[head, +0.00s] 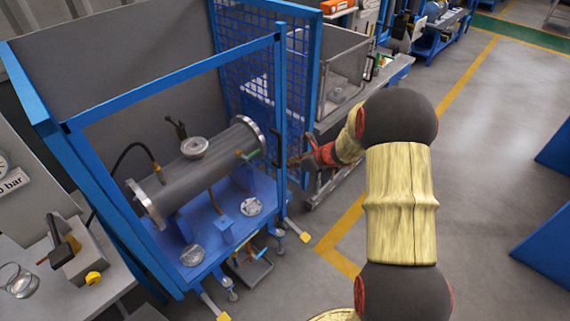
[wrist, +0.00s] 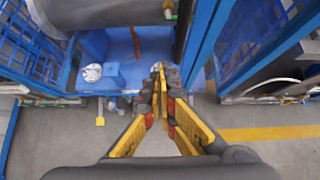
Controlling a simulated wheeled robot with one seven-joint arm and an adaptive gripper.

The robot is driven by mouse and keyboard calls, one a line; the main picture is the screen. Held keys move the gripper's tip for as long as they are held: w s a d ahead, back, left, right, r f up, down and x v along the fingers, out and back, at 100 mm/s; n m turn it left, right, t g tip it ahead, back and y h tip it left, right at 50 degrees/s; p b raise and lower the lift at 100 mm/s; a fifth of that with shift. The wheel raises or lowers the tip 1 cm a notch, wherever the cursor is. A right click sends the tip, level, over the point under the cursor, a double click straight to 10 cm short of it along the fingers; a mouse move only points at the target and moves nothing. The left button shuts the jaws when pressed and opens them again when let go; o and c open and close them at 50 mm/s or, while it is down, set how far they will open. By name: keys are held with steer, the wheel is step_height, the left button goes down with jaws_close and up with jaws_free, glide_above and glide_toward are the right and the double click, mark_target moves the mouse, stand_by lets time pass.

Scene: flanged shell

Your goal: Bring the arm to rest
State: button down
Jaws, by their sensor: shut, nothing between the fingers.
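My arm reaches forward from the lower right in the head view, its links covered in yellow fabric with dark joints. My gripper (head: 296,161) is beside the right blue post of the frame, near the right end of the flanged shell (head: 195,172). In the wrist view my gripper (wrist: 158,68) has its yellow and dark fingers together at the tips, with nothing between them. The grey flanged shell (wrist: 105,12) shows at the top of that view, apart from the fingers. It lies level inside the blue frame in the head view.
The blue frame (head: 283,100) with a mesh door (head: 262,60) stands close around the gripper. A blue shelf (head: 228,228) lies under the shell. A workbench (head: 390,72) stands behind. The grey floor (head: 490,150) to the right is open, with a yellow line.

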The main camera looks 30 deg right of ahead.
steer(key=shift+s+d+r, duration=0.1)
steer(key=shift+s+r, duration=0.1)
steer(key=shift+s, duration=0.05)
